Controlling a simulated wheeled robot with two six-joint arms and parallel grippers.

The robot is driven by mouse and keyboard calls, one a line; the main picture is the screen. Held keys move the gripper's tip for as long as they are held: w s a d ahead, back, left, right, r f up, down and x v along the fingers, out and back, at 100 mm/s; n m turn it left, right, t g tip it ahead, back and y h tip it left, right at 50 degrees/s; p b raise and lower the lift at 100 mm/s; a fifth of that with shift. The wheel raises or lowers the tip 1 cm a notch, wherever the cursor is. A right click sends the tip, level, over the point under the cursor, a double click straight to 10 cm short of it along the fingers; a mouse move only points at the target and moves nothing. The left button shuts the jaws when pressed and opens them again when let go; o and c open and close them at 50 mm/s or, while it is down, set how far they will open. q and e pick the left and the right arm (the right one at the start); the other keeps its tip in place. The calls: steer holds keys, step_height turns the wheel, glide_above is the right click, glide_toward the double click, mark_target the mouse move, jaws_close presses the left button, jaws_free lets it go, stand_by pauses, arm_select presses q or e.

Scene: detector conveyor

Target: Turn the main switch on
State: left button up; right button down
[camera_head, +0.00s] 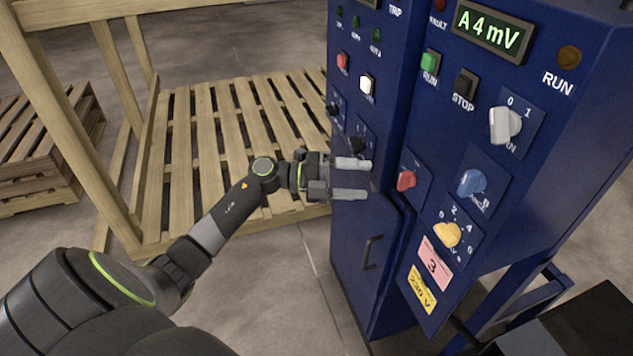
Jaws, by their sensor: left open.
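The blue control cabinet (397,60) stands at the right with its switch panel facing me. A light grey rotary knob (505,124) sits on a plate marked 0 and 1, with a partly hidden label ending in N. I cannot tell for sure which mark it points at. Lower on the panel are a red knob (406,181), a blue knob (473,183) and a yellow knob (447,234). My left gripper (366,179) is open and empty, its fingers pointing right, just left of the red knob and apparently apart from it. My right gripper is not in view.
A display (492,31) reads A 4 mV, above a green RUN button (430,63) and a black STOP button (465,83). A cabinet door handle (372,252) sticks out below. A wooden pallet structure (230,130) stands behind my left arm. Bare floor (275,300) lies in front.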

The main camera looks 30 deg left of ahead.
arm_select(q)
steer(key=b+v, duration=0.2)
steer(key=v, duration=0.7)
